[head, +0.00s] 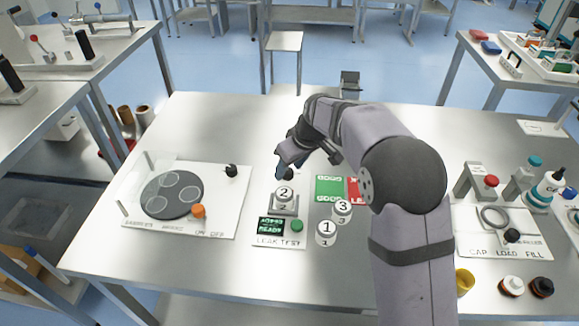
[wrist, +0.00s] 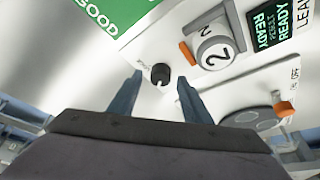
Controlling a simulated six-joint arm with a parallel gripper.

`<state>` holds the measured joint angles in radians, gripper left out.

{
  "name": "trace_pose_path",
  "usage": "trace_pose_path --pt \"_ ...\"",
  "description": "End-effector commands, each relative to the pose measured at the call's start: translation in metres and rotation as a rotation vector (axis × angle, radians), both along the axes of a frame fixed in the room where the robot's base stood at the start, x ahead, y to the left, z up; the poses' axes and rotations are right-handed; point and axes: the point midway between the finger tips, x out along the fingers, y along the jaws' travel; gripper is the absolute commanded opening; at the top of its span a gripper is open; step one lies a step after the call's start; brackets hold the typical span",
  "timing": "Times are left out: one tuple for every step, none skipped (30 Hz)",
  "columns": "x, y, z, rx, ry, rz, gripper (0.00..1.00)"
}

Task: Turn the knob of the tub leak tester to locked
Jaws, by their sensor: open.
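The tub leak tester (head: 268,240) is a pale panel at the middle of the table, with a dark display and a green button. A tub marked 2 (head: 285,195) sits on its nest, and it also shows in the wrist view (wrist: 215,55). The tester's small black knob (wrist: 160,73) has a white mark toward the bottom of the picture; lettering beside it is too small to read. My gripper (wrist: 160,78) is open, one finger on each side of the knob in the picture. Contact is not visible. In the head view my gripper (head: 283,170) is above the panel's far end.
Tubs marked 1 (head: 326,232) and 3 (head: 342,210) stand right of the tester. A green GOOD mat (head: 328,186) and a red mat (head: 354,188) lie behind them. A panel with a dark turntable (head: 155,212) is at left; a cap-and-fill station (head: 500,248) is at right.

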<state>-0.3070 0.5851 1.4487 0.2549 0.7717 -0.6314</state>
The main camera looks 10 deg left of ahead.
Motion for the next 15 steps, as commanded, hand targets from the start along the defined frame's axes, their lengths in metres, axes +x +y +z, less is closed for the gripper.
trace_pose_path --pt "0.0005 0.0009 -0.0025 0.000 0.001 0.000 0.44" --pt "0.0008 0.0012 -0.0035 0.000 0.001 0.000 0.44" --pt "0.0010 0.0014 -0.0045 0.000 0.001 0.000 0.44" --pt "0.0011 0.0016 -0.0048 0.001 0.001 0.000 0.44" --pt "0.0013 0.0017 -0.0051 0.000 0.000 0.000 0.44" --pt "0.0013 0.0017 -0.0052 0.000 0.000 0.000 0.44" --pt "0.0013 0.0017 -0.0052 0.000 0.000 0.000 0.44" --pt "0.0013 0.0016 -0.0051 0.000 0.000 0.000 0.44" --pt "0.0013 0.0016 -0.0050 0.000 0.000 0.000 0.44" --pt "0.0012 0.0017 -0.0050 0.000 0.000 0.000 0.44" --pt "0.0013 0.0016 -0.0050 0.000 0.000 0.000 0.44" --pt "0.0013 0.0016 -0.0050 0.000 0.000 0.000 0.35" --pt "0.0013 0.0016 -0.0049 0.000 0.000 0.000 0.28" --pt "0.0013 0.0016 -0.0049 0.000 0.000 0.000 0.20" --pt "0.0013 0.0015 -0.0048 0.000 0.000 0.000 0.11"
